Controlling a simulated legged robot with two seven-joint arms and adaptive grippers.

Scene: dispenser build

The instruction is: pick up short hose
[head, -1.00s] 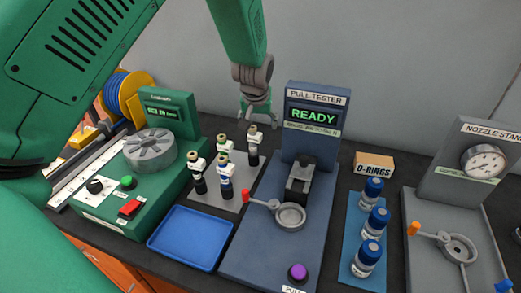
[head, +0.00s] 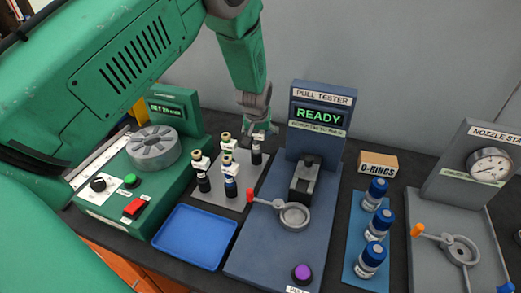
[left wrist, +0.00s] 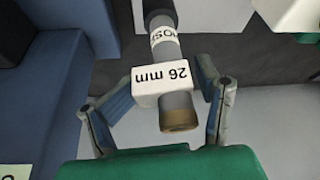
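Several upright dark hoses with white tags and brass-coloured tops stand on a grey plate (head: 240,202). My left gripper (head: 259,132) is at the top of the back-right hose (head: 256,155). In the left wrist view this hose (left wrist: 176,100) carries a white tag reading "26 mm" and a band reading "HOSE". The fingers of my left gripper (left wrist: 165,88) are spread on either side of it, with gaps to the hose. The other hoses' tags are too small to read in the head view. My right gripper is not in view.
The blue pull tester (head: 318,120), reading READY, stands close to the right of the plate. A green machine (head: 170,190) stands to the left. An empty blue tray (head: 195,237) lies in front. Blue-capped bottles (head: 372,225) and an O-rings box (head: 377,164) are farther right.

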